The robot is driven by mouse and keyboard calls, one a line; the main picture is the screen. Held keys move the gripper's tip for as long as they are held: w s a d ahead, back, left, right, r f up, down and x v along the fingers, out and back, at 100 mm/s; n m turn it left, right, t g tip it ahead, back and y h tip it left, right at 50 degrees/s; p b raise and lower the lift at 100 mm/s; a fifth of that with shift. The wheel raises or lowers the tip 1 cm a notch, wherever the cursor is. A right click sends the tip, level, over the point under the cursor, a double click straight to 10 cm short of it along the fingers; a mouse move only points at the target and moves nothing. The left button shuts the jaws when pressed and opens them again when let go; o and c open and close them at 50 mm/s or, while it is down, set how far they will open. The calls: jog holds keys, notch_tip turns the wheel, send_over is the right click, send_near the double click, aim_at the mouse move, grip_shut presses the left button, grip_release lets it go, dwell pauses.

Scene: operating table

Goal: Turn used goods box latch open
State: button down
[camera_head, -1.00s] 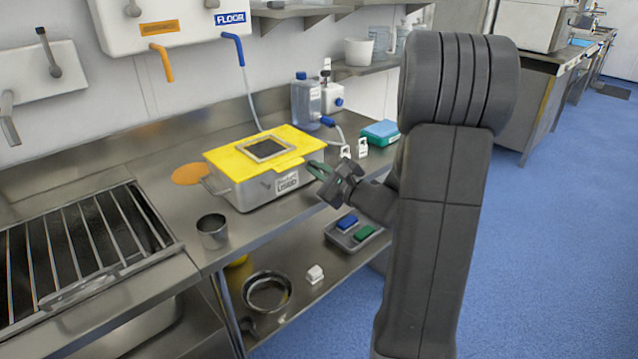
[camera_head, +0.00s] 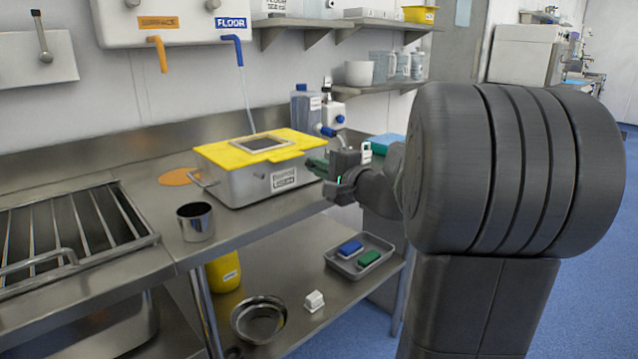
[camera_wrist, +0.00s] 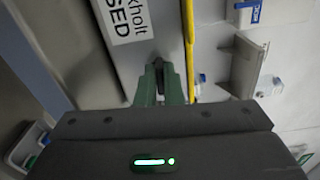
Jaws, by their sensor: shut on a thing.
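The used goods box (camera_head: 240,188) is a grey metal box with a yellow lid (camera_head: 228,156) and a printed label on its front. It stands on the steel counter. My gripper (camera_head: 318,165) is at the right end of the box's front. In the wrist view, its green fingers (camera_wrist: 160,80) are closed on a small dark piece, the latch (camera_wrist: 158,65), against the box front, between the label (camera_wrist: 125,18) and the yellow lid edge. The fingers cover most of the latch, so its exact angle cannot be told. The lid looks closed.
A steel cup (camera_head: 195,222) stands left of the box on the counter. A clear bottle (camera_head: 305,108) and a pump bottle (camera_head: 333,117) stand behind it. A tray (camera_head: 372,256) with blue and green items lies on the lower shelf.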

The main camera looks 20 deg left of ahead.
jog(key=shift+n+b, duration=0.5)
jog(key=shift+b, duration=0.1)
jog(key=c, duration=1.6)
grip_release()
jog(key=shift+o, duration=0.2)
jog(key=p+v, duration=0.2)
jog(key=v, duration=1.2)
jog(key=shift+w, duration=0.2)
jog(key=b+x, duration=0.2)
jog(key=x, duration=1.1)
jog(key=shift+a, duration=0.45)
jog(key=shift+d, duration=0.1)
